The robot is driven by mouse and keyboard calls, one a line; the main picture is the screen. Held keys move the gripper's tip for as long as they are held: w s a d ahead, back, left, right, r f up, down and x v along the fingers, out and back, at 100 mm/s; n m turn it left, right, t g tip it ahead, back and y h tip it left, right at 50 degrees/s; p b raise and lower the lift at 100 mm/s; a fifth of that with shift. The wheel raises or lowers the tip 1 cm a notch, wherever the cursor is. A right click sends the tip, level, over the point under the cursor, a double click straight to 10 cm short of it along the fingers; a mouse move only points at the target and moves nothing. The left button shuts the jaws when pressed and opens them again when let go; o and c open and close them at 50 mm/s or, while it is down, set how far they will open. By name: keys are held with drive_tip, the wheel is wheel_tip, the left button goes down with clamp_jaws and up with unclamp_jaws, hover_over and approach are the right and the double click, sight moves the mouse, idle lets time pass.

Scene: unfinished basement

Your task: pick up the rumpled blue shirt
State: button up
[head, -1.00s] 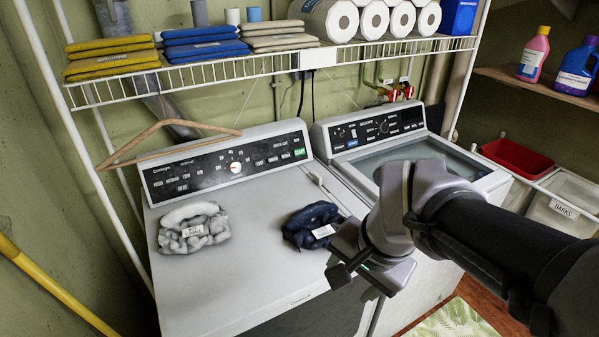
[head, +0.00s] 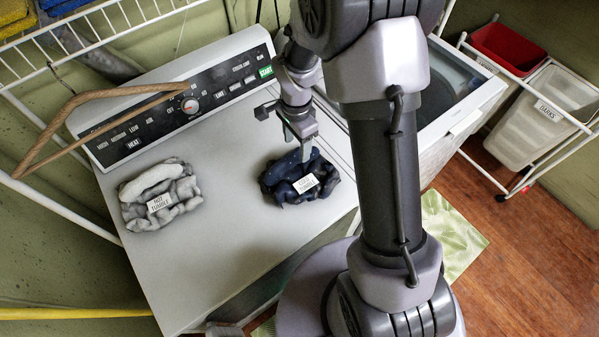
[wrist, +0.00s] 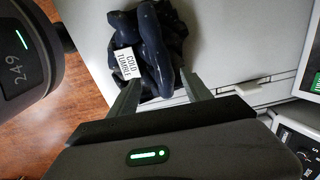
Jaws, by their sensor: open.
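The rumpled dark blue shirt (head: 283,190) lies bunched on top of the white machine (head: 215,265), right of centre. Its white tag reads "COLD TUMBLE". My gripper (head: 304,155) is above and at the back edge of the shirt, pointing down at it. In the wrist view the shirt (wrist: 150,35) lies ahead of my open gripper (wrist: 160,90), roughly between the two fingers. Nothing is held. Whether a fingertip touches the cloth I cannot tell.
A rumpled grey garment (head: 165,195) with a tag lies left on the same machine. A wooden hanger (head: 75,120) hangs at the left from the wire shelf (head: 110,20). The control panel (head: 180,105) rises behind. A second machine (head: 455,95) stands to the right.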

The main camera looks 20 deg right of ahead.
sight(294, 154)
drive_tip(key=f, duration=0.5)
drive_tip(key=shift+a+f+b, duration=0.3)
drive_tip(key=shift+a+b, duration=0.1)
drive_tip(key=shift+r, duration=0.1)
clamp_jaws()
idle(0.8)
